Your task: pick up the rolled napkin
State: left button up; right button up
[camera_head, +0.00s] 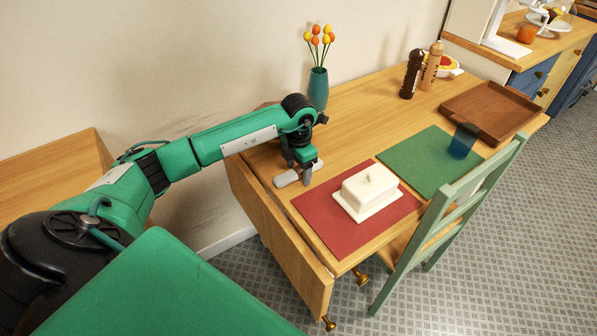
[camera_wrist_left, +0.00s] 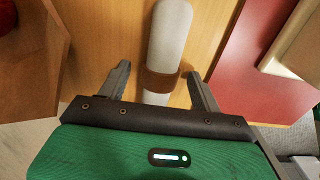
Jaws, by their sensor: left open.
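The rolled napkin (camera_wrist_left: 167,40) is a pale grey-white roll with a brown band around it, lying on the wooden table. In the head view the napkin (camera_head: 286,179) shows near the table's left end, partly hidden by my left gripper. My left gripper (camera_head: 300,178) is over the napkin and points down. In the left wrist view the open fingers (camera_wrist_left: 158,72) stand one on each side of the roll near the band, with gaps to it. Whether the fingertips touch the table I cannot tell. My right gripper is out of view.
A red placemat (camera_head: 337,234) with a white butter dish (camera_head: 369,188) lies right of the napkin. A teal vase (camera_head: 318,90) with flowers stands behind. A green placemat (camera_head: 420,160), blue glass (camera_head: 463,141), brown tray (camera_head: 475,102) and green chair (camera_head: 450,195) are farther right.

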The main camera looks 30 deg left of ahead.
pick_arm(q)
jog(key=c, duration=1.1)
jog(key=shift+o, duration=0.2)
jog(key=shift+r, duration=0.1)
